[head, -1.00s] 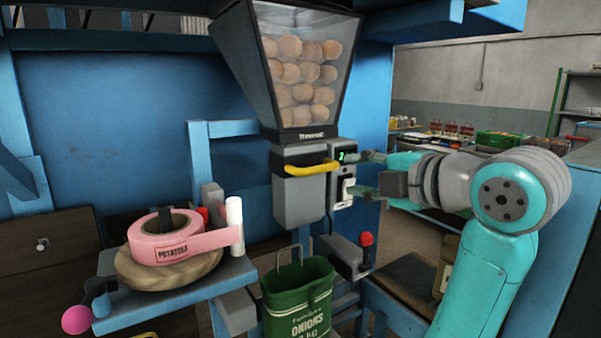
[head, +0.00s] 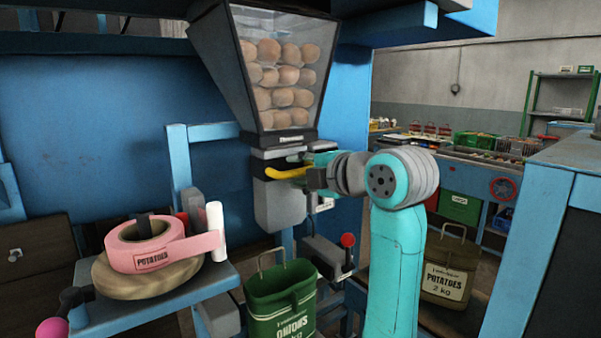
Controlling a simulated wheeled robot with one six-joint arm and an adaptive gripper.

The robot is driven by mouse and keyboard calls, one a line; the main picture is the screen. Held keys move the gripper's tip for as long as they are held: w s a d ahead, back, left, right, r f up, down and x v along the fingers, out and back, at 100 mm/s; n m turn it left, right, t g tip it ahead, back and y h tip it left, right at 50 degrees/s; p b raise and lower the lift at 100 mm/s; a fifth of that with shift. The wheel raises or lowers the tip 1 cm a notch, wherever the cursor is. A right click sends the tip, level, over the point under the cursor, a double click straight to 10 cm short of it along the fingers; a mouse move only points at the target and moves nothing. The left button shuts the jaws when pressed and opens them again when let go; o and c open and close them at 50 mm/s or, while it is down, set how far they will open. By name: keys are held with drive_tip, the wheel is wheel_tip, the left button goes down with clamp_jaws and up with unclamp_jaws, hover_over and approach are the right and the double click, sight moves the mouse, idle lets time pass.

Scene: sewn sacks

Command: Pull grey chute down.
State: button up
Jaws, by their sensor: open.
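The grey chute (head: 278,207) hangs under the hopper of potatoes (head: 282,80). A yellow handle (head: 284,173) runs across the chute's upper front. My gripper (head: 303,170) is open at the right end of this handle. Its fingers are partly hidden by its own body and wrist, and I cannot tell whether they touch the handle or stand around it. A green onions bag (head: 280,310) stands open-topped below the chute.
A red-knobbed lever (head: 347,241) sticks up below my gripper. A pink potatoes tape roll (head: 150,247) lies on a blue shelf at the left. A brown potatoes bag (head: 449,270) stands at the right behind my arm.

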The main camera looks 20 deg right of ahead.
clamp_jaws()
drive_tip(key=shift+f, duration=0.1)
wheel_tip(320, 180, down, 16)
drive_tip(key=shift+f, duration=0.2)
idle(0.5)
unclamp_jaws()
drive_tip(key=shift+f, duration=0.1)
